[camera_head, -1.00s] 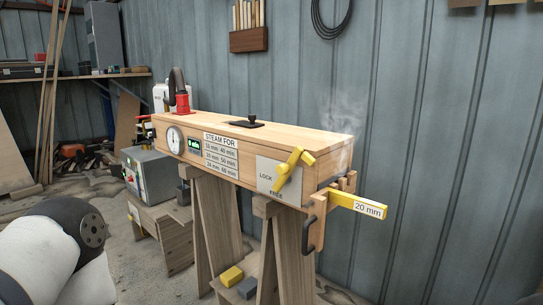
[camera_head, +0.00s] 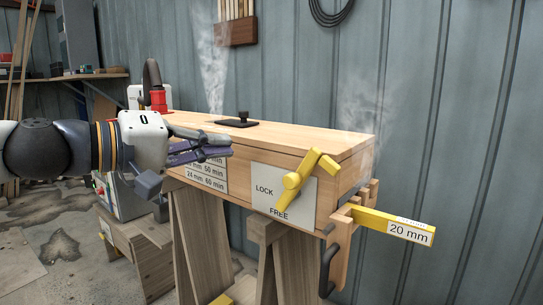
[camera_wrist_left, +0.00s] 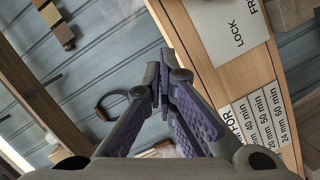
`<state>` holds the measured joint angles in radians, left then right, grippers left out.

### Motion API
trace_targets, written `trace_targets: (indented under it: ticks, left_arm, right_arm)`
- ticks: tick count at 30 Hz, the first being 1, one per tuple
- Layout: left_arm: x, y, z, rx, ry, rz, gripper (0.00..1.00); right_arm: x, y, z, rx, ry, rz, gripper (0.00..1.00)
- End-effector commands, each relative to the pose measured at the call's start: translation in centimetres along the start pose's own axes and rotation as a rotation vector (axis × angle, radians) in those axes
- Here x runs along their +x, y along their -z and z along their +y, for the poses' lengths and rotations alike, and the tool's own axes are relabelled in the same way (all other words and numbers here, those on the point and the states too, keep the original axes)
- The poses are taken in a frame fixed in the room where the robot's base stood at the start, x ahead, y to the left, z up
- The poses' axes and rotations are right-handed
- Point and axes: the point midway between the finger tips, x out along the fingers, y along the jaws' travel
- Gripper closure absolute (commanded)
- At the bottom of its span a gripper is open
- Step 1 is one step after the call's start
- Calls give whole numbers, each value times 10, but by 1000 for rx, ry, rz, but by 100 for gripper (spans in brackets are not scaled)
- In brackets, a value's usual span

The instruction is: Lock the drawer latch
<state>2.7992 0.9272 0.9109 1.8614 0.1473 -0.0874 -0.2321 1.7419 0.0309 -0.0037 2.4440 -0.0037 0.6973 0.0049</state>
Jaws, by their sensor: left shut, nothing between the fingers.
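The drawer latch is a yellow lever (camera_head: 310,170) on a white plate (camera_head: 262,180) at the right end of the wooden steam box's front. Its lower arm slants down-left and ends just above the word FREE; LOCK is printed left of it. My left gripper (camera_head: 229,146) is shut and empty in front of the box, left of the plate and over the steam-time label. In the left wrist view its shut fingertips (camera_wrist_left: 164,62) show beside the box edge, with part of the plate (camera_wrist_left: 225,35) beyond; the lever is out of that view. My right gripper is not in view.
A yellow "20 mm" bar (camera_head: 395,226) sticks out at the box's right end, beside a wooden piece with a dark handle (camera_head: 328,270). A black knob (camera_head: 243,118) sits on the box top. Trestles (camera_head: 205,240) stand below. Steam rises nearby.

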Motion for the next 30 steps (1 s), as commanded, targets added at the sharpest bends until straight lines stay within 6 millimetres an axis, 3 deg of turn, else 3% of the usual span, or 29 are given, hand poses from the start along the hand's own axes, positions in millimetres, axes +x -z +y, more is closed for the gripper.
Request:
trace_targets:
  ticks: [11, 14, 26, 30]
  left_arm:
    - [2, 1, 1, 2, -3, 1, 100]
    - [16, 0, 0, 2, -1, 0, 100]
    - [102, 0, 1, 1, -2, -1, 100]
    - [106, -23, 1, -1, -3, -2, 100]
  right_arm:
    - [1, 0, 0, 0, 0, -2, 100]
    - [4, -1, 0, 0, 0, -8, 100]
    - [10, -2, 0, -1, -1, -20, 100]
    - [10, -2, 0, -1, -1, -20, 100]
